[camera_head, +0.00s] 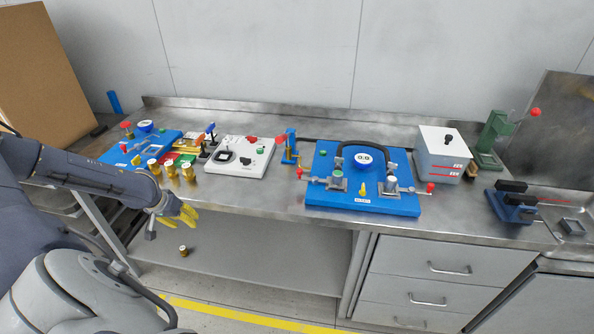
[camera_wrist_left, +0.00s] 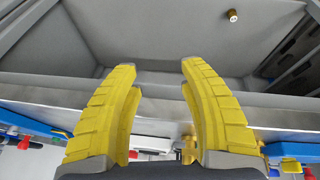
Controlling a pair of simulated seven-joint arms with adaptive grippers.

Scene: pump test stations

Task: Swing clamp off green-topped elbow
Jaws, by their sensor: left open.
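The large blue board (camera_head: 362,206) stands right of centre on the steel bench in the head view. Whether the clamp bears on the elbow is too small to tell. A second, pale-topped fitting (camera_head: 391,181) and another red-tipped clamp (camera_head: 428,187) are on the board's right part. My left gripper (camera_head: 184,214) is off the bench's front edge, well left of the board. Its yellow fingers (camera_wrist_left: 161,95) are apart with nothing between them.
Several brass fittings (camera_head: 170,170) stand near the front edge beside a smaller blue board (camera_head: 122,153). A white panel (camera_head: 240,156) and a blue post (camera_head: 290,147) lie between the boards. A grey box (camera_head: 441,155) stands right. One brass piece (camera_head: 183,251) is below the bench top.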

